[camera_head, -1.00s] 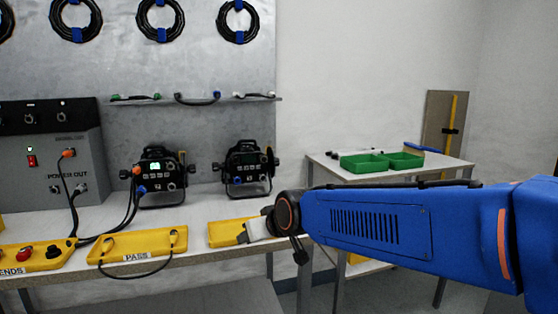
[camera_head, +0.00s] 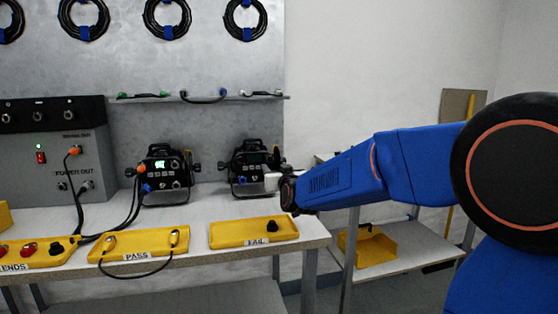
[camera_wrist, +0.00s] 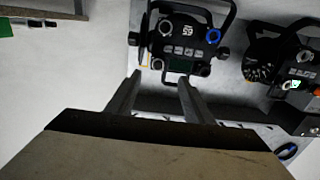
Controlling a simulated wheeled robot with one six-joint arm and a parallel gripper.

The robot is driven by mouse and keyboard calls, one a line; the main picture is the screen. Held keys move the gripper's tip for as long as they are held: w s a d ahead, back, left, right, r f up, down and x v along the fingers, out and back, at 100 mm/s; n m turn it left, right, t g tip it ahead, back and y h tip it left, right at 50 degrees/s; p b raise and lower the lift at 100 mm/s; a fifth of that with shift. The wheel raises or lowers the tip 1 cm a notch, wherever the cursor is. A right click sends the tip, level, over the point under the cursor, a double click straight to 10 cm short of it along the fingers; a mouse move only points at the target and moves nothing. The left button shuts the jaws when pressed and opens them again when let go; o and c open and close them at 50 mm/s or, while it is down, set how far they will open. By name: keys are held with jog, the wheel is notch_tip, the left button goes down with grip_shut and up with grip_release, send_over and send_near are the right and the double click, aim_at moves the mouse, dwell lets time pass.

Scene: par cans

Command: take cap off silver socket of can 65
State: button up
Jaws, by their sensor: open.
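Can 65 (camera_head: 240,172) is the right-hand black can on the bench. In the wrist view can 65 (camera_wrist: 188,42) shows its number upside down, with a blue-ringed socket (camera_wrist: 213,36) and a silver-grey ringed socket (camera_wrist: 166,27) on its panel. Whether a cap covers the silver one is too small to tell. My gripper (camera_wrist: 160,80) is open and empty, its fingers pointing towards the can, apart from the sockets. In the head view my gripper (camera_head: 272,182) is at the can's right side and partly hides it.
A second can (camera_head: 163,175) with a lit green display and plugged cables stands to the left. The yellow FAIL tray (camera_head: 232,236) holds a dark round piece (camera_head: 272,225). The PASS tray (camera_head: 125,250) holds a cable. Cable coils (camera_head: 245,18) hang on the wall panel.

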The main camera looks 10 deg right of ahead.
aim_at(270, 160)
jog(key=shift+w+d, duration=0.15)
jog(key=shift+d, duration=0.05)
jog(key=shift+w, duration=0.1)
jog(key=shift+w, duration=4.4)
grip_shut()
